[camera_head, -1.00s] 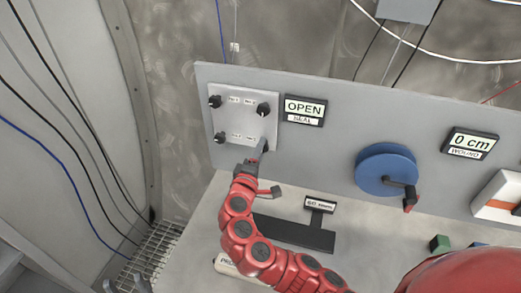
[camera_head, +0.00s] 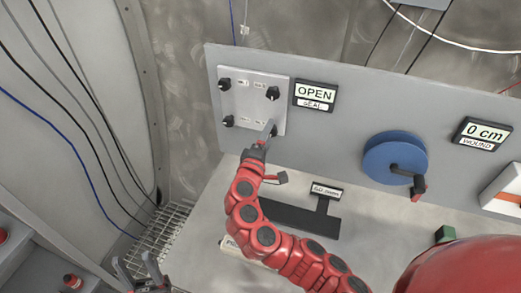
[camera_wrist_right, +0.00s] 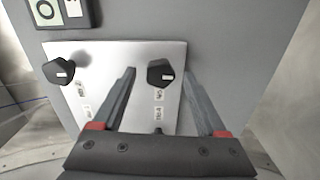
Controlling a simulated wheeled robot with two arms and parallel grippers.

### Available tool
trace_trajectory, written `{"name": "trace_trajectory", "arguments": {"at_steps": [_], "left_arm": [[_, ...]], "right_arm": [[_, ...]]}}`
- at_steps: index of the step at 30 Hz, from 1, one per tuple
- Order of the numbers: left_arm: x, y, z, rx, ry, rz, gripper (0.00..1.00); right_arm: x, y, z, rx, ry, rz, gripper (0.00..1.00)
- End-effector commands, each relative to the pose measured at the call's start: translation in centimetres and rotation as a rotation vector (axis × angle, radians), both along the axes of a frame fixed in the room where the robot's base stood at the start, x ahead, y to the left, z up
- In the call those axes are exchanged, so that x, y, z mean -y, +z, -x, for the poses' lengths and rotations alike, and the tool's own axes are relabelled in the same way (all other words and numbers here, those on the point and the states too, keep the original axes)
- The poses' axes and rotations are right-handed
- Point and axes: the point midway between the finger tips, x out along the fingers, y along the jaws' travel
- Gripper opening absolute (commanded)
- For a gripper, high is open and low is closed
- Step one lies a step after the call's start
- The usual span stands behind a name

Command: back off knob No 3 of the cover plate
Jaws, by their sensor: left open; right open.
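The cover plate (camera_head: 250,105) is a pale square on the upright grey panel, with black knobs near its corners. The upper left knob (camera_head: 225,84), upper right knob (camera_head: 273,92) and lower left knob (camera_head: 228,121) are clear in the head view. Its small labels are not readable. In the right wrist view that knob (camera_wrist_right: 161,72) sits between the open fingers (camera_wrist_right: 158,78), with gaps showing on both sides; the upper right knob (camera_wrist_right: 58,70) is to the left. My left gripper (camera_head: 136,262) is open and empty at the bottom left.
An OPEN / SEAL sign (camera_head: 315,95) is right of the plate. A blue wheel with a crank (camera_head: 394,159) and a "0 cm" sign (camera_head: 481,133) are further right. A black stand with a small sign (camera_head: 300,217) lies on the bench below. Cables hang on the left wall.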

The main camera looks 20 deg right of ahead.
Motion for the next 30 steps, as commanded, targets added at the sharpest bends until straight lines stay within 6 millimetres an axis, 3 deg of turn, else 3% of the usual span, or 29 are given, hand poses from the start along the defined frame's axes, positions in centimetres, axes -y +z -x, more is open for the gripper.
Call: {"name": "trace_trajectory", "arguments": {"at_steps": [5,12,16,30], "left_arm": [[0.0,-1.5,0.0,0.000,0.000,0.000,0.50],[0.0,-3.9,0.0,0.000,0.000,0.000,0.50],[0.0,-4.2,0.0,0.000,0.000,0.000,0.50],[0.0,-4.3,0.0,0.000,0.000,0.000,0.50]], "right_arm": [[-1.7,-0.5,2.2,0.001,0.006,0.001,0.75],[-5.0,-0.6,7.1,0.002,0.009,0.002,0.75],[-6.8,-0.4,9.6,-0.003,0.010,-0.003,0.75],[-9.5,-0.1,13.9,-0.002,0.003,0.000,0.75]]}}
